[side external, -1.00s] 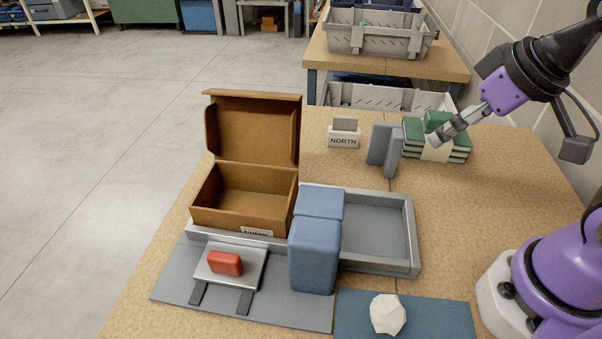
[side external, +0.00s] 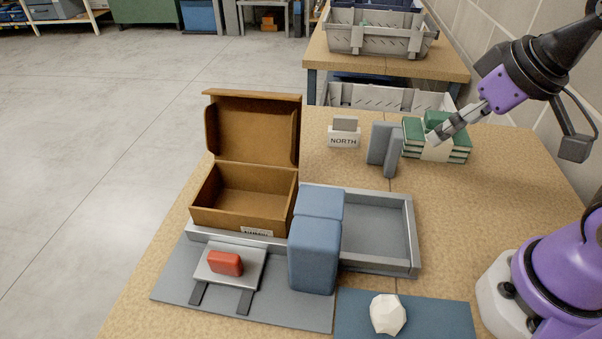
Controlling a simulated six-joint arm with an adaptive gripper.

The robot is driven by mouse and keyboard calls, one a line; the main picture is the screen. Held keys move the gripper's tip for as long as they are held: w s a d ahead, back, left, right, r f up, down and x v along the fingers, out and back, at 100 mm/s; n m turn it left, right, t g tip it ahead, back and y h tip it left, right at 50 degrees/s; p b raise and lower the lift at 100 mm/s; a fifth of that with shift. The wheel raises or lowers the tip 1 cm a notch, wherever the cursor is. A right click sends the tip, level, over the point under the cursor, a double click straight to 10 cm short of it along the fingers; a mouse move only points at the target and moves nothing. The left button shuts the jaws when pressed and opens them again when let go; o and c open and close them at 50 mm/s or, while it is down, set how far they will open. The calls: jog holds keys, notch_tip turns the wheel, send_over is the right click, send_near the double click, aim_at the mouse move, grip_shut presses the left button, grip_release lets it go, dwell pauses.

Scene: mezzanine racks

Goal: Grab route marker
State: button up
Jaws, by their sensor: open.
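No object is plainly labelled as the route marker. A small white holder marked NORTH (side external: 343,141) stands upright at the back of the table with a grey card (side external: 345,124) in it. A white faceted piece (side external: 388,314) lies on a blue mat (side external: 440,315) at the front. A red block (side external: 225,263) rests on a small grey stand (side external: 247,262). My gripper (side external: 434,140) is open, to the right of the NORTH holder, in front of a stack of green books (side external: 458,150) with a pale band. Contact with the stack cannot be told.
A grey bookend-like piece (side external: 382,146) stands left of my gripper. A wall (side external: 550,75) runs along the right. The table's right middle is clear.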

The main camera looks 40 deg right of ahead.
jog(key=w+d+r+m, duration=0.1)
jog(key=w+r+m, duration=0.1)
jog(key=w, duration=0.4)
jog(key=m+g+h, duration=0.2)
jog(key=m+h, duration=0.1)
jog(key=m, duration=0.3)
send_near(346, 117)
jog(key=x, duration=0.4)
jog(key=shift+a, duration=0.15)
jog(key=shift+x, duration=3.2)
jog(key=shift+r, duration=0.1)
jog(key=c, duration=1.1)
